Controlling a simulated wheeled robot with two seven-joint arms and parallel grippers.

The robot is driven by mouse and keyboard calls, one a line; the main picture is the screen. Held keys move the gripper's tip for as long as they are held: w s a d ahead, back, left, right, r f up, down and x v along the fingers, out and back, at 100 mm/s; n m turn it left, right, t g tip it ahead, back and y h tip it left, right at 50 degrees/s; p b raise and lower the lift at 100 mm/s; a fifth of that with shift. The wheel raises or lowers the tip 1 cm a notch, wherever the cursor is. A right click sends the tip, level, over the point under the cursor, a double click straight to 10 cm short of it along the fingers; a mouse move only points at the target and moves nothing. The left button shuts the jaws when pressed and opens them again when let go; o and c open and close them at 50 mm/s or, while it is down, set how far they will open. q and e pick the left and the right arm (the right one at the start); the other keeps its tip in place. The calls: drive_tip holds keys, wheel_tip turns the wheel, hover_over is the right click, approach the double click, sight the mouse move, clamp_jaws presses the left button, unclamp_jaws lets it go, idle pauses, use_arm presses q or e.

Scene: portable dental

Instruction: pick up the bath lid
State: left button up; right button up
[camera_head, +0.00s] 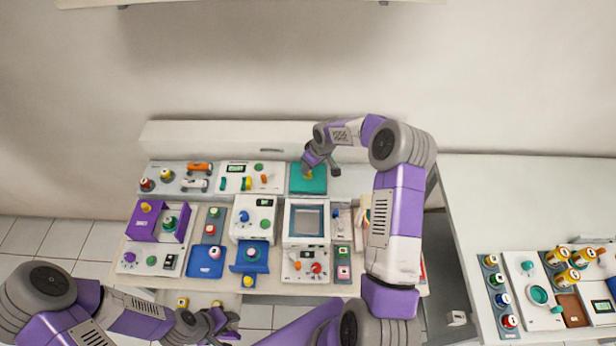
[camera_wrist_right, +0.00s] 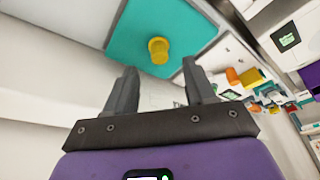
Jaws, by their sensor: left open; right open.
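The bath lid looks to be the flat teal panel (camera_head: 318,187) with a yellow knob (camera_head: 309,175), at the back of the bench right of centre. In the right wrist view the teal lid (camera_wrist_right: 188,38) fills the upper middle, with its yellow knob (camera_wrist_right: 158,50) standing up from it. My right gripper (camera_wrist_right: 158,82) is open and empty, its two fingers pointing at the lid with the knob just beyond and between them. In the head view my right gripper (camera_head: 318,165) partly covers the lid. My left gripper (camera_head: 222,325) is open and empty at the bottom, in front of the bench.
A blue tray (camera_head: 205,262) lies at the front. A second table (camera_head: 500,190) on the right holds jars. A wall stands close behind.

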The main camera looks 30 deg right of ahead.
drive_tip(key=shift+x, duration=2.35)
drive_tip(key=shift+w, duration=0.15)
clamp_jaws()
